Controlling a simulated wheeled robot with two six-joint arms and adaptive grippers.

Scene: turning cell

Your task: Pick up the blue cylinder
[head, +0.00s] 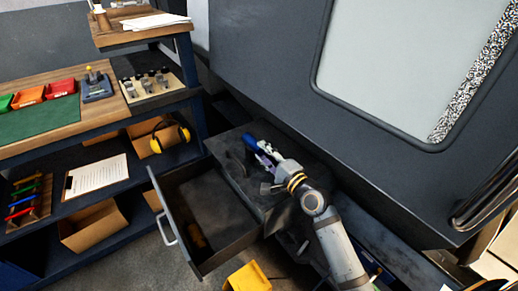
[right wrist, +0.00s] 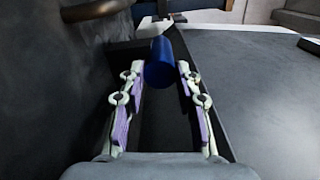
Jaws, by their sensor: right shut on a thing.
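The blue cylinder (head: 251,142) is in the fingers of my right gripper (head: 262,152), over the dark top of the drawer cabinet (head: 282,150). In the right wrist view the cylinder (right wrist: 160,62) sits between the fingertips, its round end towards the camera. My right gripper (right wrist: 158,78) is shut on it. In the head view the fingers hide part of the cylinder. I cannot tell whether it touches the cabinet top. My left gripper is not in view.
The drawer (head: 205,262) below stands open, with a brownish thing (head: 197,236) inside. A large dark machine (head: 270,60) rises behind the cabinet. Shelves at left hold colored bins, a clipboard (head: 97,175) and yellow earmuffs (head: 157,142). A yellow object (head: 248,278) is at the bottom.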

